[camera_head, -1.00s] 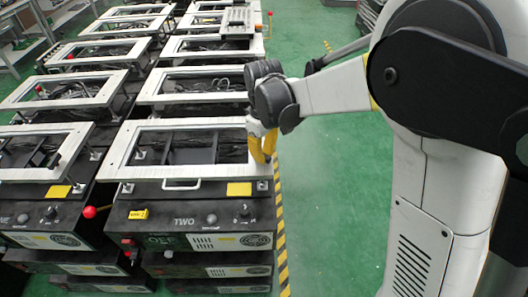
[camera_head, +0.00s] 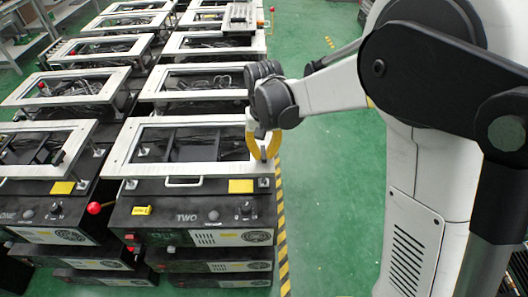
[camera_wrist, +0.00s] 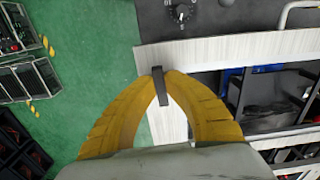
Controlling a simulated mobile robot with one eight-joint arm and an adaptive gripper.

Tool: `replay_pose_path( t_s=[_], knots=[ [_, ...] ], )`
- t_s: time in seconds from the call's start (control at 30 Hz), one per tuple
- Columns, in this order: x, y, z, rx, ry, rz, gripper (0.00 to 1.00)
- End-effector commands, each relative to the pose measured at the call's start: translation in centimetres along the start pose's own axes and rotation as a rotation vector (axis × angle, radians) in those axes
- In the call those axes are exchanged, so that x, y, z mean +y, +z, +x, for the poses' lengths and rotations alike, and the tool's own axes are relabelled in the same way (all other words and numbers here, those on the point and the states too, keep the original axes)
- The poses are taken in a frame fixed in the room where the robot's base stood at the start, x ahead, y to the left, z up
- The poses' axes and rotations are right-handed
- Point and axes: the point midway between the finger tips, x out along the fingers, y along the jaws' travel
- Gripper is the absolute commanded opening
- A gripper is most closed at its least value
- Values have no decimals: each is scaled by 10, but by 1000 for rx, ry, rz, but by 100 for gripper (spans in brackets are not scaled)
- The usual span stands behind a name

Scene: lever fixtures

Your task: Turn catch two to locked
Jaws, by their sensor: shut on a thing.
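The fixture marked TWO (camera_head: 186,217) is a black box with a white rectangular frame (camera_head: 125,150) on top. In the wrist view, catch two is a short dark lever (camera_wrist: 160,85) at the edge of the white frame (camera_wrist: 200,52). It lies nearly along the picture's vertical, slightly tilted. My gripper (camera_head: 265,155) has yellow curved fingers and is at the right edge of the frame. In the wrist view, my gripper's fingertips (camera_wrist: 160,74) close on the lever from both sides. In the head view the lever is hidden by the fingers.
The fixture marked ONE (camera_head: 8,215) stands to the left, with a red knob (camera_head: 94,208) between. More framed fixtures stand in rows behind. A black and yellow floor stripe (camera_head: 282,230) runs along the right side. The green floor (camera_head: 335,210) there is clear.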

Motion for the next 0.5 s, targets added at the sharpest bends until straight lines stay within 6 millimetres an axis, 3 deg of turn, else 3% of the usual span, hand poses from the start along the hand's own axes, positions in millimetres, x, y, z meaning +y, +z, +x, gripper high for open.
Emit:
replay_pose_path(
  t_s=[0.5],
  knots=[
    [0, 0, 0, 0, 0, 83, 0]
  ],
)
